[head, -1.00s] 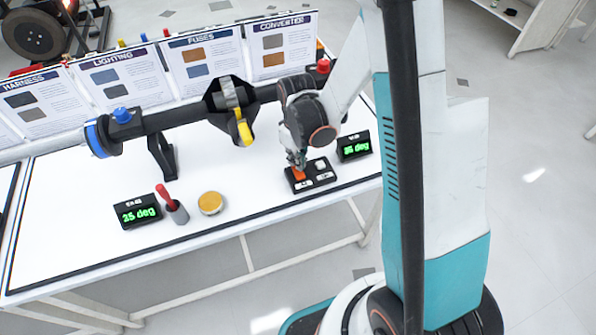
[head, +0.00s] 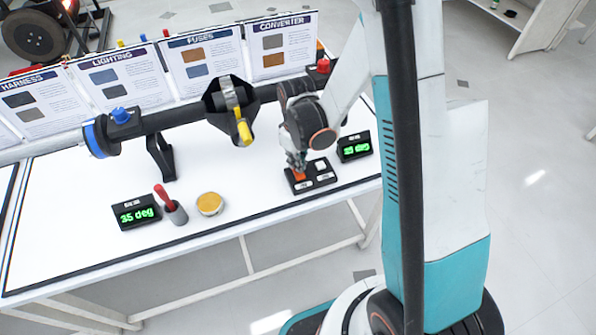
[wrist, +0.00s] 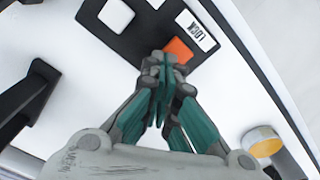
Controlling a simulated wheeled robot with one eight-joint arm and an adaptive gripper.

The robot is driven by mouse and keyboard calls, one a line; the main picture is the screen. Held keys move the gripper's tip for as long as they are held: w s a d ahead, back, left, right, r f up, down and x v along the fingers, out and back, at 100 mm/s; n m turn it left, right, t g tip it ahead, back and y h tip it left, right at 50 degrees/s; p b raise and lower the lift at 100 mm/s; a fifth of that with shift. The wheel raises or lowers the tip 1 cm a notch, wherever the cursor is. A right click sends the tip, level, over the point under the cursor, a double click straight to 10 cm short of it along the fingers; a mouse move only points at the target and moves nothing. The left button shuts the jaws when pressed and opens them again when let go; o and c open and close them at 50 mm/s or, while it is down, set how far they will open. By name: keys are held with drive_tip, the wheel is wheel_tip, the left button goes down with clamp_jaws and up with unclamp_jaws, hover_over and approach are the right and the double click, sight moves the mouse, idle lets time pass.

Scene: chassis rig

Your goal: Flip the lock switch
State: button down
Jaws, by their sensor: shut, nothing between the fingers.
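A small black switch panel (head: 318,181) lies on the white table. It carries an orange switch (wrist: 180,49) and a white switch (wrist: 116,15). A white label (wrist: 197,31) beside the orange switch appears to read LOCK. My gripper (wrist: 163,68) is shut and empty, with its teal-and-grey fingers pointing down at the orange switch. The fingertips are at the switch's edge and cover part of it; I cannot tell whether they touch. In the head view, my gripper (head: 296,166) stands over the panel's left part.
A dark pipe with a yellow handle (head: 243,130) runs behind the panel. Green displays stand at left (head: 136,212) and right (head: 354,147). A red lever (head: 166,196) and a yellow round button (head: 210,203) are to the left. Printed boards (head: 203,66) line the table's back.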

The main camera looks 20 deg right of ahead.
drive_tip(key=shift+r+p, duration=2.1)
drive_tip(key=shift+r, duration=1.35)
drive_tip(key=s+r+m+t, duration=0.1)
drive_tip(key=s+r+t, duration=0.15)
drive_tip(key=r, duration=0.55)
drive_tip(key=s+r+m+t, duration=0.1)
drive_tip(key=s+r+m, duration=0.15)
drive_tip(key=r, duration=0.45)
drive_tip(key=s+r+m+t, duration=0.2)
drive_tip(key=s+r+t, duration=0.1)
drive_tip(key=s+r, duration=0.5)
drive_tip(key=shift+s+t, duration=0.35)
drive_tip(key=shift+s, duration=0.65)
drive_tip(key=shift+r+m, duration=0.1)
drive_tip(key=shift+m, duration=0.15)
